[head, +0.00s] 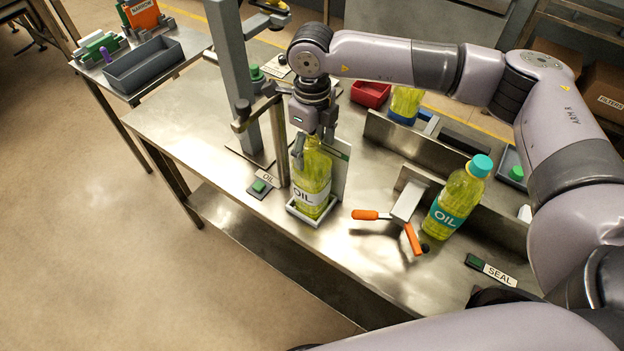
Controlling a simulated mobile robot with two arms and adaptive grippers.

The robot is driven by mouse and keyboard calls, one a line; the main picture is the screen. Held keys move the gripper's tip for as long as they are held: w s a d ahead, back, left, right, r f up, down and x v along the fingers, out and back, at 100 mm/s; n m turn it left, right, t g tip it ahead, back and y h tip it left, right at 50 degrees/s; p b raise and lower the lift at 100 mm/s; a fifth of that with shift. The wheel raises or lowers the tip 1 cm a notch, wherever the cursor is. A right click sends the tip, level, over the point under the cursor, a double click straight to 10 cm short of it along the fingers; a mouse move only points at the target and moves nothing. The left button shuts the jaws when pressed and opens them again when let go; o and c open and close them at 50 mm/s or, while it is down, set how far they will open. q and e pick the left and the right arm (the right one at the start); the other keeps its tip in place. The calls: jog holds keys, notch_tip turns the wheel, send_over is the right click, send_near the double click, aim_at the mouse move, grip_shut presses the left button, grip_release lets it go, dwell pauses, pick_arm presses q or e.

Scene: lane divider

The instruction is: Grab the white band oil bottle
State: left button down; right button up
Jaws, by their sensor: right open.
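The white band oil bottle (311,196), with yellow-green oil and a white OIL label, stands upright in a small pale tray (318,218) near the table's front edge. My right gripper (313,151) points down at its top, open, with one finger at the left of the bottle's upper part. The gripper hides the bottle's neck and cap. I cannot tell whether the fingers touch it. My left gripper is not in view.
A teal band oil bottle (447,212) with a teal cap stands at the right, beside an orange-handled clamp (408,222). A grey post (236,80) rises left of my gripper. A low metal divider (450,158) runs behind. A red bin (371,93) is at the back.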

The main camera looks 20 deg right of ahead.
jog(key=shift+c, duration=0.4)
grip_shut()
dwell(0.4)
